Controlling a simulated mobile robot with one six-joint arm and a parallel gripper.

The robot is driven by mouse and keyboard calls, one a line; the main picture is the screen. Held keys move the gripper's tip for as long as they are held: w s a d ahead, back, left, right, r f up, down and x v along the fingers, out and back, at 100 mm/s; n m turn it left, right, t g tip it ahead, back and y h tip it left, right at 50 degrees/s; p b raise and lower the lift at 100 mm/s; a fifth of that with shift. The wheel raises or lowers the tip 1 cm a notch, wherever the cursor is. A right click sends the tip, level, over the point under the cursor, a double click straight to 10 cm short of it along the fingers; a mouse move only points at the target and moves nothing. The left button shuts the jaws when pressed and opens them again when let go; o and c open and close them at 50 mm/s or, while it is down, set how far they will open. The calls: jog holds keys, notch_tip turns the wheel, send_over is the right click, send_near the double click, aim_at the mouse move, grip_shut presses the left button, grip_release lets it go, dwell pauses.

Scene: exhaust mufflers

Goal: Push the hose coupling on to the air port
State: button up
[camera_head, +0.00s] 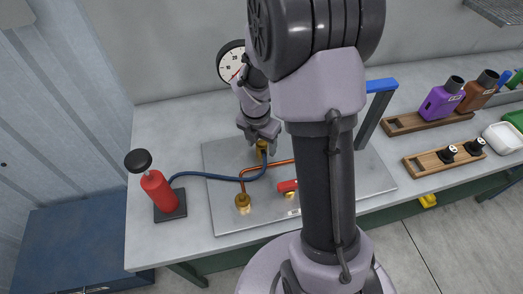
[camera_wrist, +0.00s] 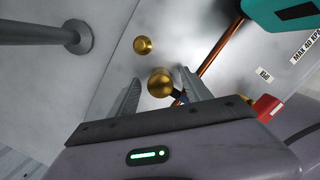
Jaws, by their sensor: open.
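My gripper (camera_head: 261,140) is open, pointing down over the back of the grey plate (camera_head: 225,165). In the wrist view its two fingers (camera_wrist: 160,92) stand on either side of a brass fitting (camera_wrist: 160,82), with a gap between. This looks like the hose coupling (camera_head: 262,146), where the blue hose (camera_head: 215,177) ends. The hose runs from a red hand pump (camera_head: 158,190) at the left. A second brass piece (camera_wrist: 143,45) is just beyond it in the wrist view. I cannot tell for certain which piece is the air port, or whether the coupling is seated.
A brass fitting (camera_head: 243,201) with copper pipe and a red lever (camera_head: 287,186) are on the plate. A dial gauge (camera_head: 231,63) is behind my arm. A blue-topped post (camera_head: 381,86) rises at the right. Wooden racks (camera_head: 420,122) hold bottles farther right. My arm hides the plate's middle.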

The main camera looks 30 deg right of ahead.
aim_at(261, 144)
grip_shut()
notch_tip(261, 144, up, 10)
jog(key=p, duration=0.5)
jog(key=shift+r, duration=0.1)
